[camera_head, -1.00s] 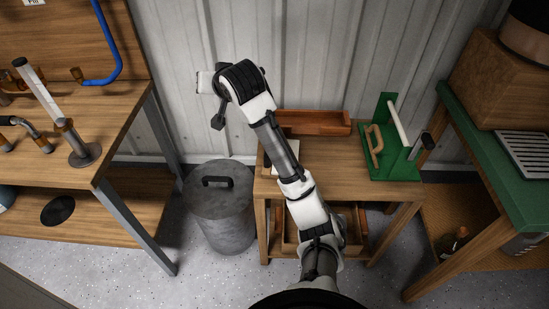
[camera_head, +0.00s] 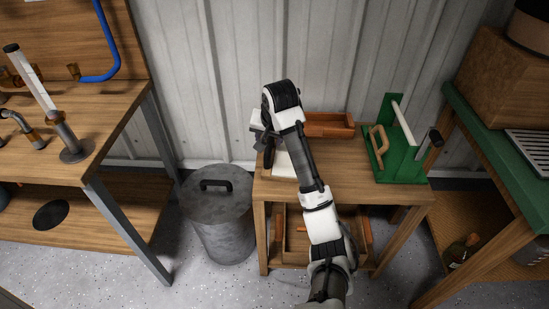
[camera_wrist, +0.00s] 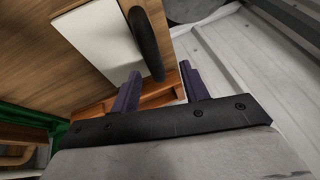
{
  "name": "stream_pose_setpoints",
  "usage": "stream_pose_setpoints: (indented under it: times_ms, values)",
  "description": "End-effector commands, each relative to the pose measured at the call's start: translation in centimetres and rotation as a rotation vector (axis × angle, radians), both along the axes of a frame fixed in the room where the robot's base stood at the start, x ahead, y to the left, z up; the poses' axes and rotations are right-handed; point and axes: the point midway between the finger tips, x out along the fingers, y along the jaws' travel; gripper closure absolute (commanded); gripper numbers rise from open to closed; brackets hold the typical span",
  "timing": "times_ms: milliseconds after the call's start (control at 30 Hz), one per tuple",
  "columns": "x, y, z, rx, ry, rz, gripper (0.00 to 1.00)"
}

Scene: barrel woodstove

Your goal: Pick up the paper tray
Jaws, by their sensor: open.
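A white sheet (camera_head: 284,168) lies at the left of the small wooden table, partly hidden by my arm. It also shows in the wrist view (camera_wrist: 98,38), with a brown wooden edge along it. A long orange-brown wooden tray (camera_head: 328,125) stands at the table's back against the wall, its left part hidden by my arm. I cannot tell for sure which wooden piece is the paper tray. My gripper (camera_wrist: 160,88) is open and empty, with orange-brown wood below and between its fingers. In the head view it is over the table's back left, its fingertips hard to make out.
A green holder with a wooden handle (camera_head: 397,145) stands at the table's right. A grey lidded bin (camera_head: 218,215) stands left of the table. Workbenches flank both sides, and a corrugated wall (camera_head: 210,80) is close behind. The table's middle (camera_head: 345,175) is clear.

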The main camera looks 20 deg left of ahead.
Motion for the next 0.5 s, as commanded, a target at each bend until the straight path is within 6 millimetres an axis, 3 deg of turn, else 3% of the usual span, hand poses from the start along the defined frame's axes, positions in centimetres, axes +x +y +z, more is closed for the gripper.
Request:
stream_pose_setpoints:
  times_ms: [333,500]
  values:
    - [2.3,0.5,-3.9,0.0,0.001,0.0,0.55]
    - [2.6,0.7,-4.6,0.0,-0.002,0.001,0.55]
